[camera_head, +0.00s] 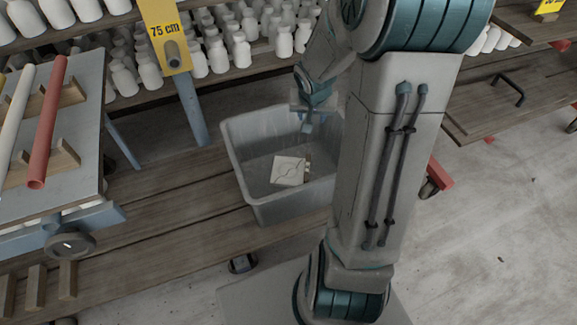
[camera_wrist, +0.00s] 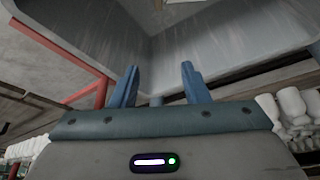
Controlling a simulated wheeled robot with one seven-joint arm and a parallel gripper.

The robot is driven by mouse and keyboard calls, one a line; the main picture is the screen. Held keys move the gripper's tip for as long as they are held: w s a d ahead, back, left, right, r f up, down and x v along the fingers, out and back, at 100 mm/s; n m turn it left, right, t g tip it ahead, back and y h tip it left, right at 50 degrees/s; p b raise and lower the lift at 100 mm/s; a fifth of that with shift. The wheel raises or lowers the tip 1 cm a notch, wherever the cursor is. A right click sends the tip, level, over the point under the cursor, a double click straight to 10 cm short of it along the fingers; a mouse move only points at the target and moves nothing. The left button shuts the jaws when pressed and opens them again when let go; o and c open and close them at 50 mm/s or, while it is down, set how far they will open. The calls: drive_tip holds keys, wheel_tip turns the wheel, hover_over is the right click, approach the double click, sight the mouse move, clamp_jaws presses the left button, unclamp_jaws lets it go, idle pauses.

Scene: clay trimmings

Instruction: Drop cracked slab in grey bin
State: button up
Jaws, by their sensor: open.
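The grey bin (camera_head: 243,165) stands on the wooden boards near the middle of the head view. A pale square slab with a dark crack line, the cracked slab (camera_head: 287,171), lies inside it on the bottom. My gripper (camera_head: 307,127) is over the bin's back part, above the slab and apart from it. In the wrist view my gripper (camera_wrist: 158,88) shows two blue fingers spread apart with nothing between them. The bin's grey inner walls (camera_wrist: 215,40) fill the upper part of that view. My arm hides the bin's right side in the head view.
Shelves of white bottles (camera_head: 240,50) stand behind the bin. A yellow "75 cm" sign (camera_head: 164,35) is on a blue post at the back left. A table with a red rod (camera_head: 48,120) and a white rod is at left. Open floor (camera_head: 510,200) lies at right.

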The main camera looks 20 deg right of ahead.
drive_tip(key=p+v, duration=0.5)
drive_tip(key=v, duration=0.8)
drive_tip(key=shift+a+r+p, duration=0.2)
drive_tip(key=shift+r+p, duration=0.1)
drive_tip(key=shift+p, duration=0.1)
drive_tip(key=shift+s, duration=0.15)
drive_tip(key=s+a+r+n+p, duration=0.1)
drive_tip(key=s+a+r+p, duration=0.2)
drive_tip(key=r+p, duration=0.3)
drive_tip(key=s+a+r+n+y+p, duration=0.1)
drive_tip(key=s+a+r+p, duration=0.3)
drive_tip(key=r, duration=0.7)
drive_tip(key=s+a+r+n+g+y+p, duration=0.1)
drive_tip(key=s+a+r+n+p, duration=0.2)
drive_tip(key=s+r+p, duration=0.4)
drive_tip(key=a+r+p, duration=0.1)
drive_tip(key=p, duration=0.2)
drive_tip(key=shift+a+r, duration=0.2)
drive_tip(key=shift+a, duration=0.05)
drive_tip(key=shift+c, duration=0.6)
drive_tip(key=shift+f, duration=0.1)
